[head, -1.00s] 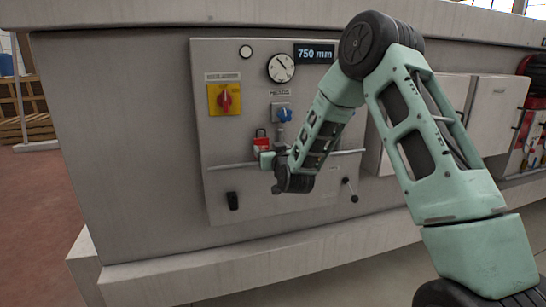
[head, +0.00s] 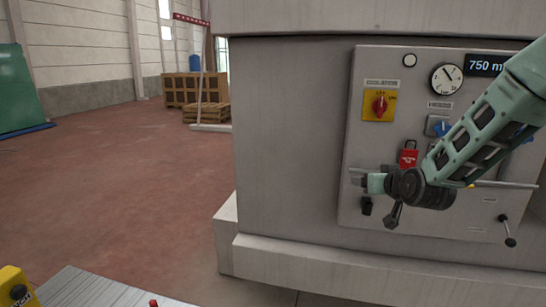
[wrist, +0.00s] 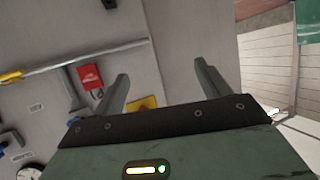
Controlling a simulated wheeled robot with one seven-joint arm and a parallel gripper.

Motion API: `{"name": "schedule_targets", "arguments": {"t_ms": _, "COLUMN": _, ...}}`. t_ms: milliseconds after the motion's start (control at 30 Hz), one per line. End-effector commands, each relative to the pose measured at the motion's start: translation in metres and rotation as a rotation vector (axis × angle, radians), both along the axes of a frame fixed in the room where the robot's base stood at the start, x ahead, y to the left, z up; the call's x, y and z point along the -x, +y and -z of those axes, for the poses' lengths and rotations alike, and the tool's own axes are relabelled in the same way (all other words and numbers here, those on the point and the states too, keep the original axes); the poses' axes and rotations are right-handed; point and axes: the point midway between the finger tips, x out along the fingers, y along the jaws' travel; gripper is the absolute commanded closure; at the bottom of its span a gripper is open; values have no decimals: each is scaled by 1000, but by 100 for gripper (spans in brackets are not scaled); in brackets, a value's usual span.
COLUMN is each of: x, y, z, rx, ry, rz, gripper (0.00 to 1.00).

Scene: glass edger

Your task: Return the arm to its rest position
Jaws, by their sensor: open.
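My gripper (head: 362,181) is in front of the machine's grey control panel (head: 375,75), at the left end of my folded arm. In the wrist view my gripper (wrist: 162,72) has its two fingers apart with nothing between them. A red padlock-like piece (head: 408,158) is on the panel, right of and above my gripper; it also shows in the wrist view (wrist: 89,75), left of the fingers and apart from them. A yellow plate with a red rotary switch (head: 379,105) is above my gripper. My upper arm is cut off at the right edge.
A horizontal rail (head: 490,184) and a small lever (head: 508,232) stick out from the panel near my arm. A blue knob (head: 438,127) and a gauge (head: 446,79) are above. Open red floor (head: 120,190) lies left of the machine; wooden crates (head: 195,90) stand behind.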

Motion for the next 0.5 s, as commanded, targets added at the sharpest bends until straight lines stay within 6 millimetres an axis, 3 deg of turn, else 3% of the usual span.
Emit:
{"name": "schedule_targets", "arguments": {"t_ms": 33, "x": 22, "y": 34, "z": 1, "rx": 1, "ry": 76, "rz": -69, "gripper": 24}}
{"name": "schedule_targets", "arguments": {"t_ms": 167, "x": 90, "y": 100, "z": 12, "rx": 23, "ry": 292, "rz": -224, "gripper": 24}}
{"name": "schedule_targets", "arguments": {"t_ms": 200, "x": 115, "y": 116, "z": 16, "rx": 39, "ry": 359, "rz": -269, "gripper": 24}}
{"name": "schedule_targets", "arguments": {"t_ms": 333, "x": 202, "y": 152, "z": 25, "rx": 109, "ry": 579, "rz": -400, "gripper": 24}}
{"name": "schedule_targets", "arguments": {"t_ms": 500, "x": 316, "y": 161, "z": 33, "rx": 245, "ry": 843, "rz": -527, "gripper": 24}}
